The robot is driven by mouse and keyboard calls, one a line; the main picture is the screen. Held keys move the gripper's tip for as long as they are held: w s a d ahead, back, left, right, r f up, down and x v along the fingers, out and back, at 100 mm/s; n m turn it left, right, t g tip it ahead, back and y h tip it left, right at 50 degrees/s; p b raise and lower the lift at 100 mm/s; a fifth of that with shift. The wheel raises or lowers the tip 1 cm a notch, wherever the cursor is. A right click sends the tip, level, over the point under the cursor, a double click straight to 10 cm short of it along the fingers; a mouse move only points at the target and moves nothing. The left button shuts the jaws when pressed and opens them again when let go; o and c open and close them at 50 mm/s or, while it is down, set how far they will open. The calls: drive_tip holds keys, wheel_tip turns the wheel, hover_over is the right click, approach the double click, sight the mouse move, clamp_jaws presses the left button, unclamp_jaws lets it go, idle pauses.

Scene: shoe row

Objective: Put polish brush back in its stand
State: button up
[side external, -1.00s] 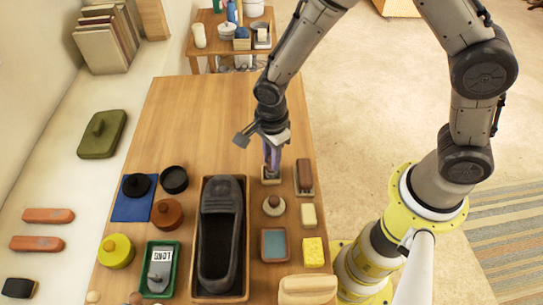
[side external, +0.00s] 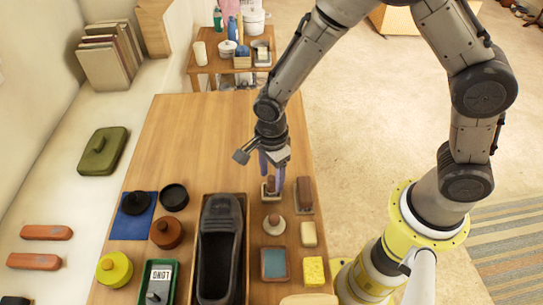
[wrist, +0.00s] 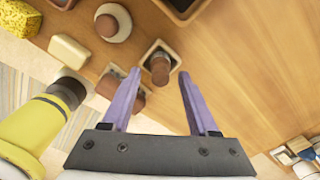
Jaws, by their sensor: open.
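The polish brush (side external: 271,183), with a brown rounded handle, stands upright in its small square light stand (side external: 270,198) near the table's right side. In the wrist view, the brush (wrist: 158,68) sits inside the rim of the stand (wrist: 176,56). My gripper (side external: 272,172) is open above the brush, its purple fingers apart. In the wrist view the fingertips of my gripper (wrist: 160,73) lie either side of the brush handle, with visible space on both sides. The brush's lower end is hidden inside the stand.
A brown brush in a tray (side external: 304,193) stands close on the right. A round knobbed dauber (side external: 274,224), a cream bar (side external: 308,234) and a yellow sponge (side external: 313,271) are nearer. A boxed dark shoe (side external: 220,250) lies left. The table's far half is clear.

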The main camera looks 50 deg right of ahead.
drive_tip(key=d+r+m+t, duration=0.1)
drive_tip(key=d+r, duration=0.1)
drive_tip(key=r, duration=0.7)
drive_tip(key=d+r+t, duration=0.1)
drive_tip(key=d+r, duration=0.1)
drive_tip(key=r, duration=0.8)
drive_tip(key=s+d+r+n+t, duration=0.2)
drive_tip(key=s+d+r, duration=0.3)
drive_tip(key=d+r, duration=0.15)
drive_tip(key=s+d+f+n+t, duration=0.1)
drive_tip(key=s+d+n, duration=0.3)
drive_tip(key=s+n, duration=0.7)
drive_tip(key=n, duration=0.7)
drive_tip(key=shift+s+n+t, duration=0.25)
drive_tip(key=shift+n+t, duration=0.05)
drive_tip(key=shift+n, duration=0.1)
